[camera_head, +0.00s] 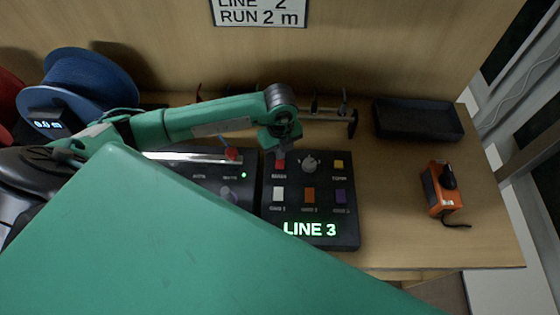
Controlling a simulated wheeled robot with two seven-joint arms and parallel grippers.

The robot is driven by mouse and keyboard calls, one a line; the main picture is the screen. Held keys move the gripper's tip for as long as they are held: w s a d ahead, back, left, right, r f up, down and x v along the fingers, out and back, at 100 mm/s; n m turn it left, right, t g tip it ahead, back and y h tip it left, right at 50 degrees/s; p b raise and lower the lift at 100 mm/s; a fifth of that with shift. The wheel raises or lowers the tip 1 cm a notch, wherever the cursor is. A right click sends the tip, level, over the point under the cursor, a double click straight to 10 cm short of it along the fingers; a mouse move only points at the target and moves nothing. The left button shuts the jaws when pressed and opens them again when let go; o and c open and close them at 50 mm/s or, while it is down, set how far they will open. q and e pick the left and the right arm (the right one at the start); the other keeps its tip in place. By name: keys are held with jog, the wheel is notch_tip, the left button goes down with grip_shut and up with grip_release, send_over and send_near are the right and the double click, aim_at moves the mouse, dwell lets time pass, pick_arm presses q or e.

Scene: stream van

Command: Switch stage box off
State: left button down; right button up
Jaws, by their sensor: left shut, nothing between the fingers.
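A black control box (314,239) stands on the bench with a green lit "LINE 3" display, a grey knob, and red, yellow, white, orange and purple buttons. My left gripper (281,150) is shut and empty, pointing down at the red button (280,163) at its top left; I cannot tell whether it touches. A second dark panel (248,191) lies to the left with a red-tipped lever (231,154), a green light (243,175) and a grey knob; green arm parts hide much of it. No label reading "stage box" is legible. My right gripper is not in view.
An orange box (443,202) with a black knob and short cable sits at the right. A black tray (416,120) and a dark rack (330,116) stand at the back. A blue cable reel (90,78) stands at the left.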

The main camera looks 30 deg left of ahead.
pick_arm(q)
jog(key=shift+f+b, duration=0.3)
jog(key=shift+f, duration=0.1)
jog(key=shift+r, duration=0.1)
jog(key=shift+r+p, duration=0.9)
jog(key=shift+r, duration=0.35)
jog(key=shift+r+p, duration=1.4)
jog(key=shift+r, duration=0.8)
jog(key=shift+f, duration=0.1)
